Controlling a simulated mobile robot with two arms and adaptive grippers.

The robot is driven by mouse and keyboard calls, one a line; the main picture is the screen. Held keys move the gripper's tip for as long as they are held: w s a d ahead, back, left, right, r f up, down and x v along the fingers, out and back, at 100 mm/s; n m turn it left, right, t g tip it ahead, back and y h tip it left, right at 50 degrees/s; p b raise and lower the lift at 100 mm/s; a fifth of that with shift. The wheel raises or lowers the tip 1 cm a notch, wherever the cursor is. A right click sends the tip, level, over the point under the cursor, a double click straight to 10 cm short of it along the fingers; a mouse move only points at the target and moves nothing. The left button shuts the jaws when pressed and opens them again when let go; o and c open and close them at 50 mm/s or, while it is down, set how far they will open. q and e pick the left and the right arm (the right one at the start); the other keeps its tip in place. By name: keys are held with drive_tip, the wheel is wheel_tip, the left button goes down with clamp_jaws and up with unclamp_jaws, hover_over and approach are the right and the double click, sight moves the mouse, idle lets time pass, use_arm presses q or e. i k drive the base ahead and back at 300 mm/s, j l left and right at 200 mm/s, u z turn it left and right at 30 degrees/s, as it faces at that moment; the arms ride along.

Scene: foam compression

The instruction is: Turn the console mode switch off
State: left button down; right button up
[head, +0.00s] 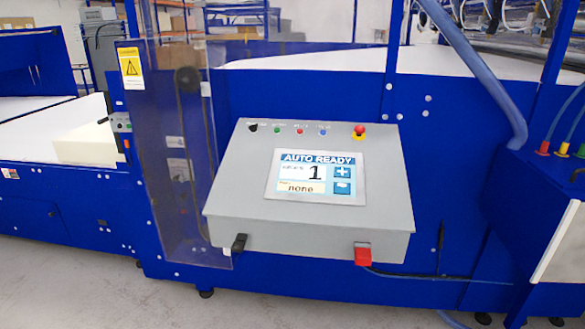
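The grey console (235,185) is fixed to the front of the blue machine, its sloped top facing me. Its screen (316,175) is lit and reads "AUTO READY", with a "1" and "none" below. A small black knob (252,127) sits at the left end of the console's upper row; its label is too small to read, so I cannot tell for sure that it is the mode switch, nor how it is turned. A black part (239,243) and a red part (362,255) sit on the console's lower front edge. Neither of my grippers is in view.
A clear guard panel (180,150) stands left of the console. A white foam block (88,143) lies farther left. The floor in front shows bare.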

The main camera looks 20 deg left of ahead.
sight(254, 128)
drive_tip(key=i+j, duration=0.1)
drive_tip(key=j, duration=0.4)
drive_tip(key=i+j, duration=0.15)
drive_tip(key=j, duration=0.35)
drive_tip(key=i+j+z, duration=0.1)
drive_tip(key=j, duration=0.35)
drive_tip(key=i+j, duration=0.15)
drive_tip(key=j, duration=0.35)
drive_tip(key=i+j, duration=0.1)
drive_tip(key=j, duration=0.4)
